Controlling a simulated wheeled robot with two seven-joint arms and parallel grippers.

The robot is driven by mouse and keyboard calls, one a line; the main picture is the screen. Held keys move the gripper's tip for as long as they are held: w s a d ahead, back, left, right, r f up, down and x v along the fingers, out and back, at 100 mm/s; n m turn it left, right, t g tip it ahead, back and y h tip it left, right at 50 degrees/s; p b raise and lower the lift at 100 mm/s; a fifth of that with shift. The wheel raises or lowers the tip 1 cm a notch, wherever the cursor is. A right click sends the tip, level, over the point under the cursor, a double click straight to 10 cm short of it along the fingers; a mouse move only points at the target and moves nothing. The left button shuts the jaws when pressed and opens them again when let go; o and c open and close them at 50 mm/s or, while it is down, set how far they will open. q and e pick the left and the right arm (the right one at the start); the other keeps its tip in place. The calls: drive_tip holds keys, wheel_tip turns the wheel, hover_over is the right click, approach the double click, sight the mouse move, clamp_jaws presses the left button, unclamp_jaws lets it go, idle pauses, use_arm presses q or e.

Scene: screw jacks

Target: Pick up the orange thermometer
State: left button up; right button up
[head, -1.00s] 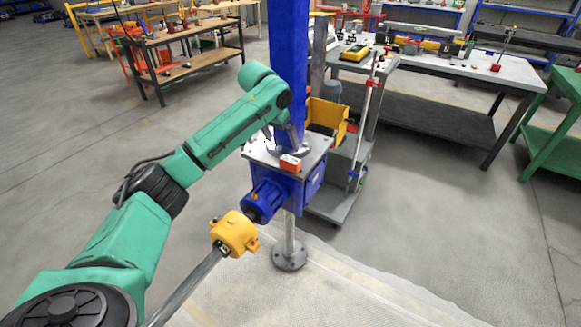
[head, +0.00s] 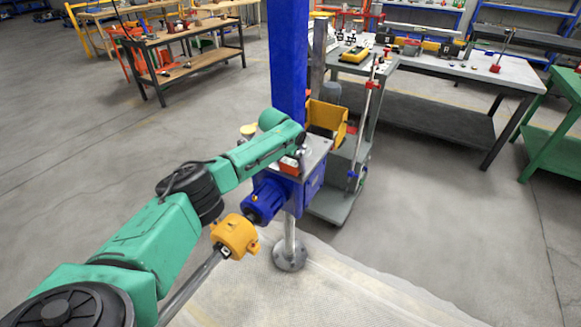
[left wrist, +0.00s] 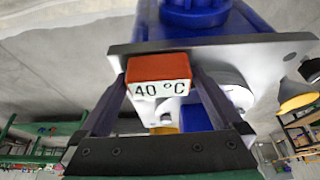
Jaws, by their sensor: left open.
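The orange thermometer (head: 288,166) is a small box on the grey top plate of the blue screw jack. In the left wrist view the thermometer (left wrist: 158,76) shows an orange top and a white face reading "40 °C". My left gripper (left wrist: 161,85) is open, with one finger on each side of the thermometer; I cannot tell if either touches it. In the head view my left gripper (head: 299,157) is at the top plate beside the thermometer, partly hidden by its own wrist. My right gripper is not in view.
The jack's blue column (head: 288,70) rises right behind the plate. A blue motor (head: 265,200) and a yellow coupling on a shaft (head: 235,236) lie in front. A grey trolley (head: 340,200) with a yellow bin (head: 327,117) stands behind right. Open floor lies to the right.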

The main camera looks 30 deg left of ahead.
use_arm(q)
drive_tip(key=shift+r, duration=0.2)
drive_tip(key=c, duration=1.4)
